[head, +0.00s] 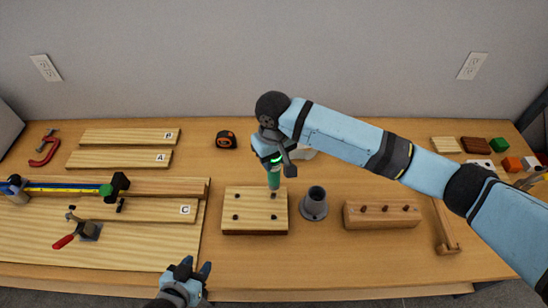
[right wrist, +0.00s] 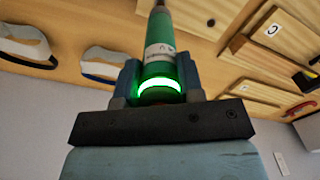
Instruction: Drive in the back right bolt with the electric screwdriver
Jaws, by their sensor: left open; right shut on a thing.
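The wooden block (head: 255,222) stands on the table with dark bolts near its corners. My right gripper (head: 272,155) is above its back right corner, shut on the green electric screwdriver (head: 274,180). The screwdriver points down at the back right bolt (head: 273,194); I cannot tell whether its tip touches the bolt. In the right wrist view the screwdriver (right wrist: 160,55) is between the fingers, with a bright green ring lit. My left gripper (head: 190,274) is open and empty at the table's front edge, left of the block.
A grey, empty-looking holder (head: 314,206) stands just right of the block. A wooden bolt rack (head: 382,215) is further right. Planks, clamps and a board (head: 120,245) fill the left side. A tape measure (head: 226,140) lies behind. The table in front of the block is clear.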

